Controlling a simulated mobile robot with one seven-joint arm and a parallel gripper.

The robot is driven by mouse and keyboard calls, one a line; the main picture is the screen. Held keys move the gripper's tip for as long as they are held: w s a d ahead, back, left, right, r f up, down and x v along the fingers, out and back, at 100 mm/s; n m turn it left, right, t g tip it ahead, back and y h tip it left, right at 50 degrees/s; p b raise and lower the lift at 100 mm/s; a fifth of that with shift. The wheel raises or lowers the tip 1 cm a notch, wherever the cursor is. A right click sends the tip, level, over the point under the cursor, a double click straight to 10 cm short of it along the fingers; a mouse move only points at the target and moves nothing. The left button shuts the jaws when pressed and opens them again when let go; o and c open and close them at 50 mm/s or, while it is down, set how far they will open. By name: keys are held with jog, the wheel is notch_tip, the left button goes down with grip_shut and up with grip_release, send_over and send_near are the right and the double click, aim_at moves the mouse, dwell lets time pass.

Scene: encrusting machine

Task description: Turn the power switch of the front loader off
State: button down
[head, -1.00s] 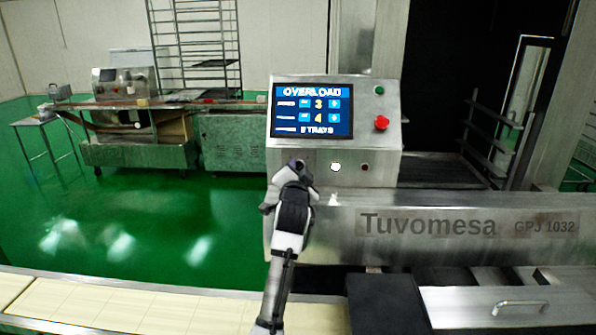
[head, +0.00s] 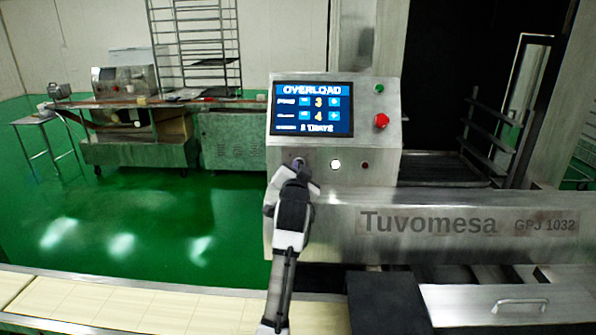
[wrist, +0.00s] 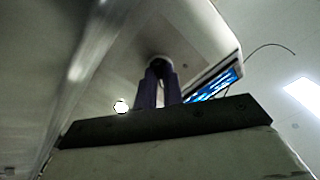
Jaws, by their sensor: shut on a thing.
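The front loader's control box (head: 388,95) is a brushed-metal panel with a lit screen (head: 312,108) reading OVERLOAD. My gripper (head: 299,165) is at the lower left of this panel, left of a lit white button. In the wrist view, my two dark fingers (wrist: 158,80) reach up to the panel face and are shut on a small dark round knob (wrist: 158,60), which looks like the power switch. The fingers hide most of the knob, so its setting cannot be read.
A red emergency button (head: 381,121) and a green button (head: 379,88) are on the panel's right. The white lit button (head: 336,165) is close beside my gripper. A cream conveyor (head: 150,305) runs along the front.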

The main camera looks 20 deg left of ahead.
jog(key=n, duration=1.1)
jog(key=shift+n+p, duration=0.3)
jog(key=shift+n, duration=2.1)
jog(key=c, duration=1.5)
grip_release()
